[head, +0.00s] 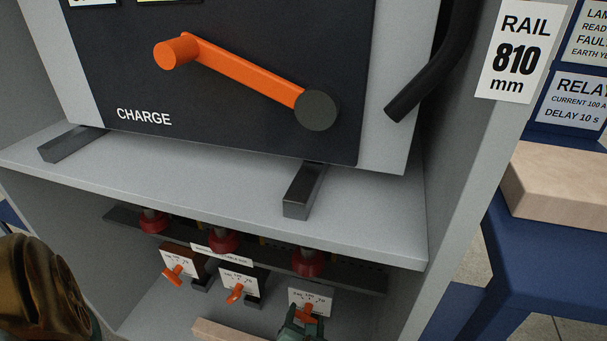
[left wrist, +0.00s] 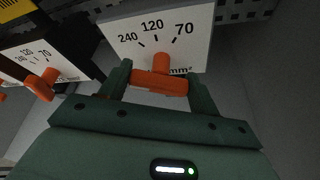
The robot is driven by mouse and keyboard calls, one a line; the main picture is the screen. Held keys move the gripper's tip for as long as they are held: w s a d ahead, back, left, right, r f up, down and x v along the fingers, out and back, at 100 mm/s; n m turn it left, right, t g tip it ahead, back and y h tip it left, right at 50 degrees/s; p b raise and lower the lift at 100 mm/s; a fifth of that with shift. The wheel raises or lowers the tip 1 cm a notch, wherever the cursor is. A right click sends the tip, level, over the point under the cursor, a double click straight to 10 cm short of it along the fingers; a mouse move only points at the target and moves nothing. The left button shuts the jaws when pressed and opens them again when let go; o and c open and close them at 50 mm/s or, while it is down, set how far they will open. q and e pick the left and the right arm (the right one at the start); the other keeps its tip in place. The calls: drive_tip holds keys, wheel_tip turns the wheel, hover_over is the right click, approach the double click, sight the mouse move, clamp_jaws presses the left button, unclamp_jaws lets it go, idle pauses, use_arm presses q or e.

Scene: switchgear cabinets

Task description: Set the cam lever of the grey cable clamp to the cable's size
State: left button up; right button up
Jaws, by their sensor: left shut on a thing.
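The grey cable clamp's white scale plate (head: 312,299) is the rightmost of three in the lower compartment. In the left wrist view the plate (left wrist: 190,40) reads 240, 120 and 70 mm². Its orange cam lever (left wrist: 160,80) has its stub pointing up toward the scale, around the 120 and 70 marks; I cannot tell exactly which. The lever also shows in the head view (head: 308,308). My left gripper (left wrist: 160,85) is shut on the lever's crossbar, its green fingers on both sides. In the head view the gripper (head: 303,318) is partly cut off. My right gripper is not in view.
Two neighbouring clamps with orange levers, a brown one (head: 180,260) and a black one (head: 240,281), stand to the left. Red fittings (head: 308,262) hang above the clamps. The shelf (head: 230,190) overhead carries a charge unit with an orange crank (head: 245,72).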

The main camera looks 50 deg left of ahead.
use_arm(q)
drive_tip(key=m, duration=0.1)
drive_tip(key=m+y+p, duration=0.1)
drive_tip(key=shift+d+f+m+g, duration=0.1)
drive_tip(key=shift+d+m+g, duration=0.05)
drive_tip(key=shift+m+g, duration=0.15)
drive_tip(key=shift+f+m+y, duration=0.1)
drive_tip(key=shift+m+y, duration=0.6)
drive_tip(key=shift+f+m+y, duration=0.1)
drive_tip(key=shift+m+y, duration=0.2)
drive_tip(key=shift+m, duration=0.4)
drive_tip(key=m+y+b, duration=0.1)
drive_tip(key=m, duration=0.2)
drive_tip(key=shift+f+y, duration=0.15)
drive_tip(key=shift+y, duration=0.25)
drive_tip(key=shift+m+y+b, duration=0.3)
drive_tip(key=shift+m+b, duration=0.25)
drive_tip(key=shift+m, duration=0.35)
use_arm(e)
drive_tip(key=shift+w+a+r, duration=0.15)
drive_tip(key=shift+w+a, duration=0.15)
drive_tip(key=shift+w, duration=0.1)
use_arm(q)
drive_tip(key=o, duration=1)
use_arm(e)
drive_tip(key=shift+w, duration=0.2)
